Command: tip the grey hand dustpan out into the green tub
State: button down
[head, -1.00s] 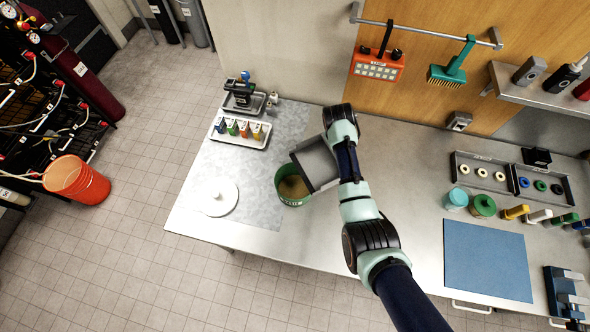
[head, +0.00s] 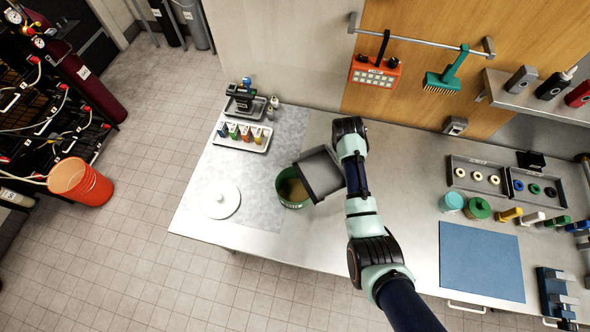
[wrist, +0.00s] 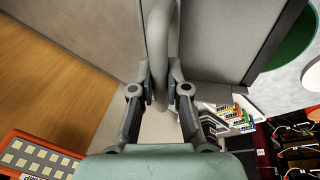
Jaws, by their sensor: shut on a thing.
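The grey dustpan (head: 321,175) is tilted above the bench, its left edge beside and partly over the rim of the green tub (head: 294,204). The pan's visible inside looks bare. Brownish material shows inside the tub. In the wrist view my gripper (wrist: 160,92) is shut on the dustpan's rounded grey handle (wrist: 160,50), and the pan body (wrist: 222,40) extends beyond it. In the head view my wrist hides the fingers and handle. Part of the green tub also shows at the upper right of the wrist view (wrist: 290,38).
A white round lid (head: 221,200) lies left of the tub. A tray of small coloured bottles (head: 241,136) is behind. An orange box (head: 374,74) and a green brush (head: 447,76) hang from the wall rail. A blue mat (head: 482,262) lies to the right.

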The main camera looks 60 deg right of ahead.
jog(key=shift+s+a+r, duration=0.35)
jog(key=shift+s+a, duration=0.2)
jog(key=s+a+r, duration=0.3)
jog(key=s+a, duration=0.1)
jog(key=s, duration=0.1)
jog(key=shift+a, duration=0.4)
